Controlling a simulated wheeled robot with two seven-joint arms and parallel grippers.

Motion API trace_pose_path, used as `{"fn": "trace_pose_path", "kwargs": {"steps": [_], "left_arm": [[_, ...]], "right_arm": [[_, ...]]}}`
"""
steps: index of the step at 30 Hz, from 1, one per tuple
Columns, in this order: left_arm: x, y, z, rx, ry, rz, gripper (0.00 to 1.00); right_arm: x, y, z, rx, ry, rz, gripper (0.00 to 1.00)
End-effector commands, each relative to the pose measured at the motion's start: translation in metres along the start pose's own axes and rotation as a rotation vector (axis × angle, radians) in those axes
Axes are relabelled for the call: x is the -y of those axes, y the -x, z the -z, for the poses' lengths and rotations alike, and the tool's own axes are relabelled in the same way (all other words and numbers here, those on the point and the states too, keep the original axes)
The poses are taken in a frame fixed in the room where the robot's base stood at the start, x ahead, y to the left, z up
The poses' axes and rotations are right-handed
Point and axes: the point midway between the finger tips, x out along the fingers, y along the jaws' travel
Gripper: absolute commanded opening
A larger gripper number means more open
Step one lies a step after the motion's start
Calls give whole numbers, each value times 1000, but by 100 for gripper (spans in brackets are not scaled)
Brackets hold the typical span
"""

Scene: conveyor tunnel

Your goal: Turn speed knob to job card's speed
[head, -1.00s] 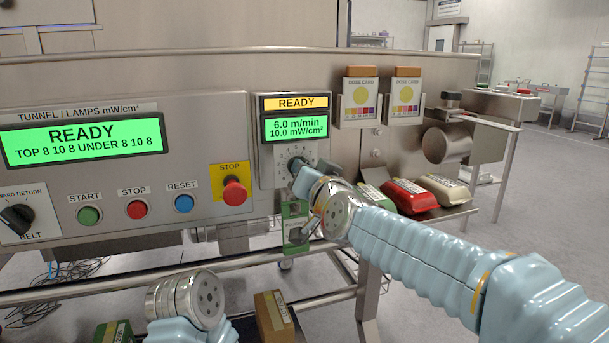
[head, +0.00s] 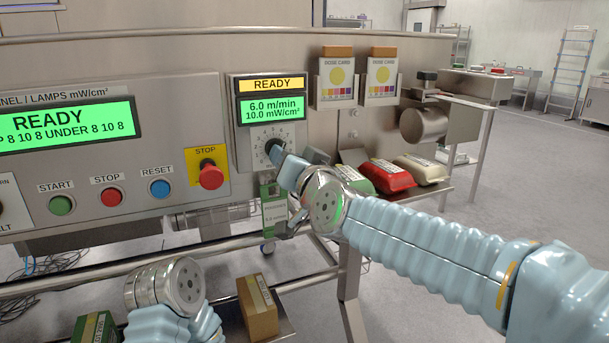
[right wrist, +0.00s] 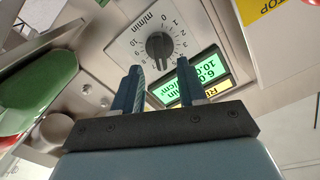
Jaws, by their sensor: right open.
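The speed knob (head: 273,147) is a dark round knob on a white numbered dial, below a green display (head: 272,108) reading 6.0 m/min and 10.0 mW/cm². The right wrist view shows the knob (right wrist: 159,45) just beyond my right gripper's fingertips. My right gripper (right wrist: 160,66) is open, its two blue fingers apart with nothing between them. In the head view my right gripper (head: 279,156) partly covers the dial's lower right. A green job card (head: 273,207) hangs below the dial; its print is too small to read. My left gripper is out of view; only its arm shows.
A red stop button (head: 211,176) on yellow sits left of the dial. Start (head: 61,205), stop (head: 112,197) and reset (head: 160,188) buttons are further left. Two dose cards (head: 338,80) hang at upper right. Red (head: 386,176) and white packs lie on a shelf behind my right arm.

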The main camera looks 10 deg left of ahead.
Motion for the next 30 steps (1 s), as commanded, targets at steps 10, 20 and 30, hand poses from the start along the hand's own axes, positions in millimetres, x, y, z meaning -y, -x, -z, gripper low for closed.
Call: {"fn": "trace_pose_path", "kwargs": {"steps": [10,20,30], "left_arm": [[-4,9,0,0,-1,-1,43],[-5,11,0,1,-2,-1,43],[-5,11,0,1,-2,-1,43]], "right_arm": [[1,80,2,0,-5,2,42],[0,99,0,0,-1,0,42],[0,98,0,0,-1,0,42]]}}
